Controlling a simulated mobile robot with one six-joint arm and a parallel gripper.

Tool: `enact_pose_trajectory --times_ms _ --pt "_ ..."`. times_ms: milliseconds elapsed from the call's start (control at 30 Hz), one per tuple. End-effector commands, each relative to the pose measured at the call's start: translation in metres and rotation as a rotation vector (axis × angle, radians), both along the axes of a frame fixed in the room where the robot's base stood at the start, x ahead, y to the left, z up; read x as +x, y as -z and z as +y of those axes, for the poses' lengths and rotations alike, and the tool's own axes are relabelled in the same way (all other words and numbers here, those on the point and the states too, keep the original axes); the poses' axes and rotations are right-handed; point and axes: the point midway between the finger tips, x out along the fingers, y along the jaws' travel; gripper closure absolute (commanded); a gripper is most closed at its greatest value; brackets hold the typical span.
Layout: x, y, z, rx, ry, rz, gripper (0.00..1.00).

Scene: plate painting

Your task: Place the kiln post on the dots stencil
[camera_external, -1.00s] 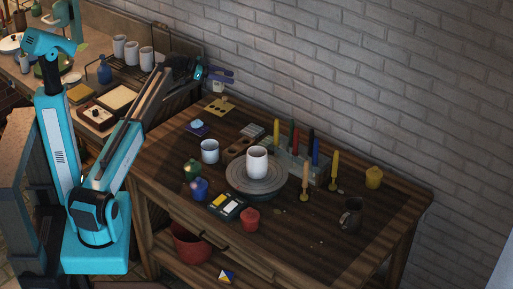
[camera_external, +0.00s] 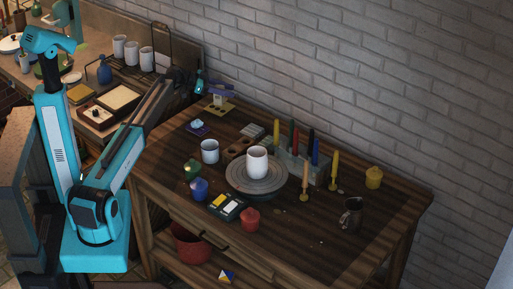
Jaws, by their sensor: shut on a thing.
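The kiln post (camera_external: 218,100) is a small pale block between the fingers of my gripper (camera_external: 219,94), at the far left corner of the wooden table. My gripper is shut on it. The post is upright and low over the yellow dots stencil (camera_external: 226,109), a flat plate with dark round holes. The post's lower end overlaps the stencil in the picture; I cannot tell whether it touches it. My dark fingers hide the post's upper part.
A blue-white item on a purple cloth (camera_external: 195,128) lies close in front of the stencil. A grey-white cup (camera_external: 209,151), a wheel with a white cup (camera_external: 257,162) and a rack of coloured candles (camera_external: 298,150) stand farther right. The brick wall rises behind.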

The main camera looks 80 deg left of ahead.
Motion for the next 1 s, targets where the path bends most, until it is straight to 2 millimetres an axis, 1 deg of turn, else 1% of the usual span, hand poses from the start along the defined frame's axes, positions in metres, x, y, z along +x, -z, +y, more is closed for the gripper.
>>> enact_pose_trajectory --times_ms 100,200,700,733,800,833,1000 --pt "0.000 0.013 0.000 -0.002 -0.001 0.000 0.90" --pt "0.000 0.019 0.000 0.000 -0.001 -0.001 0.90" --pt "0.000 0.024 0.000 0.000 -0.001 -0.001 0.90" --pt "0.000 0.023 0.000 0.000 0.000 0.000 0.55" --pt "0.000 0.023 0.000 0.000 0.000 0.000 0.44" --pt "0.000 0.023 0.000 0.000 0.000 0.000 0.41" --pt "0.000 0.023 0.000 0.000 0.000 0.000 0.41"
